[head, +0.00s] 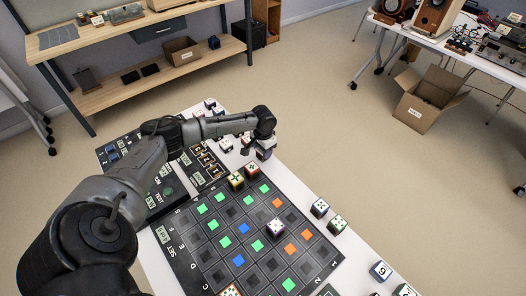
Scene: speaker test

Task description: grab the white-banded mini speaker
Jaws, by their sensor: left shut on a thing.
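My left arm comes in from the left and reaches across the white table (180,284). My left gripper (264,143) is above the table's far right edge and is shut on a small pale-and-dark cube (264,154). The gripper hides much of this cube. I cannot make out a clear white band on it, so I cannot tell for sure that it is the white-banded mini speaker. My right gripper is not in view.
A dark grid board (195,245) with green, blue and orange squares covers much of the table. A white-topped cube (275,228) stands on it. Two cubes (236,181) stand near its far edge, others (320,208) along the right. A cardboard box (428,98) is on the floor.

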